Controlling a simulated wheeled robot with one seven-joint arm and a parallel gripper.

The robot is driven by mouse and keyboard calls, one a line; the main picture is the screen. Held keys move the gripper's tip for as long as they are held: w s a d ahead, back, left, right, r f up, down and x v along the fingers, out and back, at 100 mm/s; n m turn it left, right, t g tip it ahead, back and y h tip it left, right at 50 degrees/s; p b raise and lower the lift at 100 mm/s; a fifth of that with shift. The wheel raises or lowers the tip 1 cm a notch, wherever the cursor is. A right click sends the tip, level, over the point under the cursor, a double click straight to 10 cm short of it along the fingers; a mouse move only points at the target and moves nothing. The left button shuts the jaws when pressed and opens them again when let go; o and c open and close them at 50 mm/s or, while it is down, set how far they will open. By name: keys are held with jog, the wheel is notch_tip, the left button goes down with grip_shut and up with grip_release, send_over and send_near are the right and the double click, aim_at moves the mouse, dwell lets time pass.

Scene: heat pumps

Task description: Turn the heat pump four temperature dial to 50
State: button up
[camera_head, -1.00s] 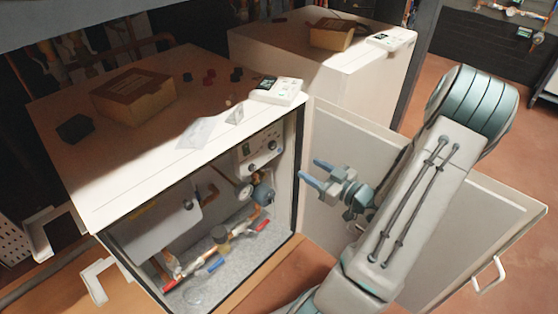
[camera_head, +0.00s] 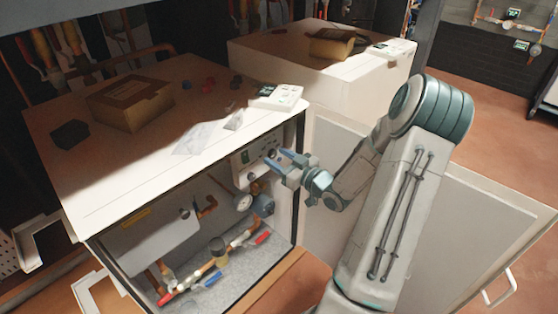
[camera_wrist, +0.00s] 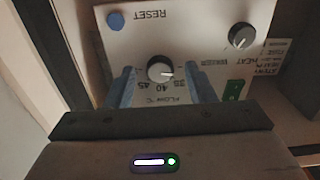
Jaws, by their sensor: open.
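The open heat pump cabinet (camera_head: 180,215) shows a white control panel (camera_head: 246,162) at its upper right inside. In the wrist view the panel (camera_wrist: 185,30) appears upside down. Its temperature dial (camera_wrist: 160,69) is a dark knob labelled FLOW °C, with 35, 40 and 45 readable; any 50 mark is hidden. The white pointer seems to point right, near the 35 side. My gripper (camera_head: 275,158) is open at the panel. In the wrist view its blue fingers (camera_wrist: 160,82) stand on either side of the dial; I cannot tell whether they touch it.
A second dark knob (camera_wrist: 242,35), a blue RESET button (camera_wrist: 115,20) and a green switch (camera_wrist: 233,90) share the panel. The cabinet door (camera_head: 335,170) stands open to the right. Pipes and a gauge (camera_head: 242,202) lie below the panel. A cardboard box (camera_head: 130,105) sits on top.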

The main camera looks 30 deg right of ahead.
jog(key=shift+w, duration=0.1)
jog(key=c, duration=1)
jog(key=shift+o, duration=0.2)
